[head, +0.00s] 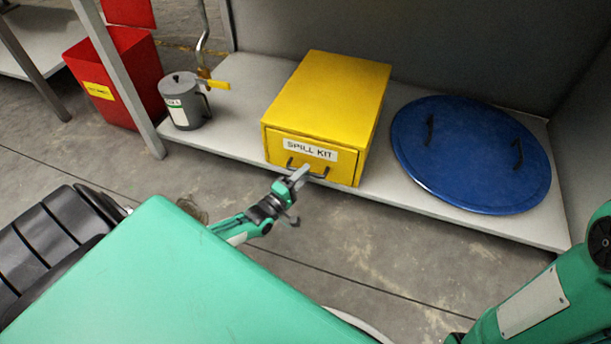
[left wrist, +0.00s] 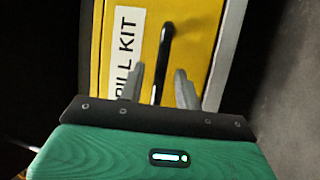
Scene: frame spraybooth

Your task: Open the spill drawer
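The spill drawer is the front of a yellow box (head: 330,95) on the grey shelf, with a "SPILL KIT" label (head: 310,150). The drawer front (head: 342,168) looks flush with the box, so shut. Its dark bar handle (head: 318,175) sits below the label and is partly covered by my gripper in the head view. My left gripper (head: 299,194) is at the drawer front, fingers apart. In the left wrist view the handle (left wrist: 166,45) runs between the two open fingers (left wrist: 160,72), with a gap on each side. My right gripper is out of view.
A blue round lid (head: 470,155) with two dark handles lies right of the box on the shelf (head: 240,110). A grey can (head: 184,105) stands left of it. A red bin (head: 115,80) is farther left. The floor (head: 370,235) before the shelf is bare.

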